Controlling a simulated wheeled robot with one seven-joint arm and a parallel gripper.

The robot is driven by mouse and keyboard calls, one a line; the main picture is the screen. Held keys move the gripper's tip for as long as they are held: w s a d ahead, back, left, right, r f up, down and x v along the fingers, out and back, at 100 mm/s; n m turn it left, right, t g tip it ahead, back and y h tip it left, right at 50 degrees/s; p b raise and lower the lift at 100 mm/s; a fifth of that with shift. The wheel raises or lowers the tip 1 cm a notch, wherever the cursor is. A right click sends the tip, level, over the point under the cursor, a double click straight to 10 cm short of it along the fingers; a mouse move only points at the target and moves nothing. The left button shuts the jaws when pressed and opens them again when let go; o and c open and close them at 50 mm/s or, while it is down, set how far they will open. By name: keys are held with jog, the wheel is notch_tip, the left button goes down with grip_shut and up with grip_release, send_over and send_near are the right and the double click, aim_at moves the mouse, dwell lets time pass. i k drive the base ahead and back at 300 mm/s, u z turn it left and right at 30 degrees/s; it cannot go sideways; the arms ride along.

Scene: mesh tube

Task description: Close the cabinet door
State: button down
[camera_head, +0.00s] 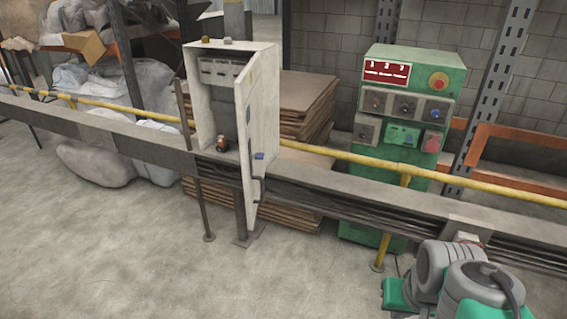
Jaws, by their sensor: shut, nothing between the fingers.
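The white cabinet (199,105) stands on a post in the middle of the view, left of centre. Its door (259,105) is open, swung out toward me on the cabinet's right side, so the inside shows. A row of grey switches or breakers (220,72) is in the upper part of the inside. A small orange and dark item (222,144) sits at its bottom. A small blue part (259,156) shows on the door's lower half. Grey and teal links of my arm show at the bottom right, apart from the door. My gripper is not visible.
A long grey beam (330,183) and a yellow pipe (350,158) run across the scene at the cabinet. A green control box (410,75) stands to the right. Stacked brown sheets (305,100) lie behind. The floor (110,240) in front is clear at left.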

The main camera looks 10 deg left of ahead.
aim_at(248, 90)
jog(key=u, duration=0.8)
jog(key=i, duration=0.65)
jog(key=u, duration=0.75)
